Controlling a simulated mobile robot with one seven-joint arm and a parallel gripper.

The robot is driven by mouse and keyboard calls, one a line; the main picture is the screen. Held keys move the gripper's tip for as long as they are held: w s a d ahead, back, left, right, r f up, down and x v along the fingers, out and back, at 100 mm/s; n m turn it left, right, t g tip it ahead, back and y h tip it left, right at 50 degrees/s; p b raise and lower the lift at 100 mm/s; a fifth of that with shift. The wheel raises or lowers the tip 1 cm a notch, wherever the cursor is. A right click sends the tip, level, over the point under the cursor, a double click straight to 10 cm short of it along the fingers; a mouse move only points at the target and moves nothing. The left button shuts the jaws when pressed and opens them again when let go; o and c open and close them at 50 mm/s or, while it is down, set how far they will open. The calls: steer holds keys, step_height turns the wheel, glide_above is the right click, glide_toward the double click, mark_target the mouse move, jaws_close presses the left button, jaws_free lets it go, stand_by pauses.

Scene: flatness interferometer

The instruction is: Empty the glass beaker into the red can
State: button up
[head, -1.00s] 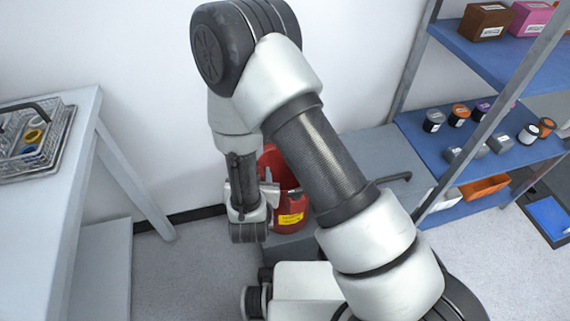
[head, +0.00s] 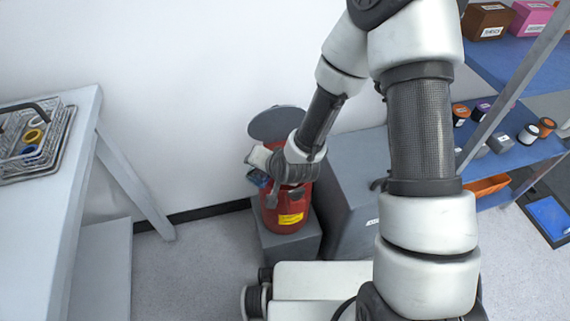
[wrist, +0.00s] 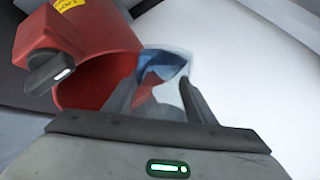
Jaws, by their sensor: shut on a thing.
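The red can (head: 287,217), with a yellow label, stands on a low grey block by the wall. Its round dark lid (head: 277,123) is raised behind it. My gripper (head: 259,168) is shut on the glass beaker (head: 257,178) at the upper left of the can. In the wrist view the clear beaker (wrist: 166,64) sits between the fingers of my gripper (wrist: 157,92), beside the open mouth of the red can (wrist: 115,75). The beaker looks tilted and shows blue inside. I cannot tell whether liquid is flowing. My wrist hides part of the can's top in the head view.
A grey cabinet (head: 350,190) stands close to the right of the can. A pale table (head: 75,150) with a wire basket (head: 60,160) is at the left. Blue shelves (head: 545,150) with small jars and boxes are at the right. The floor between table and can is clear.

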step_height(320, 180, up, 2)
steer(key=shift+r+m+g+y, duration=0.1)
steer(key=shift+m+g+y, duration=0.2)
steer(key=shift+y, duration=0.1)
steer(key=shift+s+a+r+m+g+y+p, duration=0.15)
steer(key=shift+r+m+g+y+p, duration=0.25)
steer(key=shift+p, duration=0.7)
steer(key=shift+f+g, duration=0.25)
steer(key=shift+g, duration=0.05)
steer(key=shift+y, duration=0.3)
steer(key=shift+f+g+p, duration=0.2)
steer(key=shift+g+p, duration=0.1)
steer(key=shift+p, duration=0.15)
steer(key=shift+m+y, duration=0.3)
steer(key=shift+w+d+r+m+g+y+p, duration=0.3)
steer(key=shift+w+d+r+g+y+p, duration=0.15)
steer(key=shift+p, duration=0.45)
steer(key=shift+f+g, duration=0.25)
steer(key=shift+s+a+f+m+g+y, duration=0.15)
steer(key=shift+f+m+g+y, duration=0.15)
steer(key=shift+y, duration=0.15)
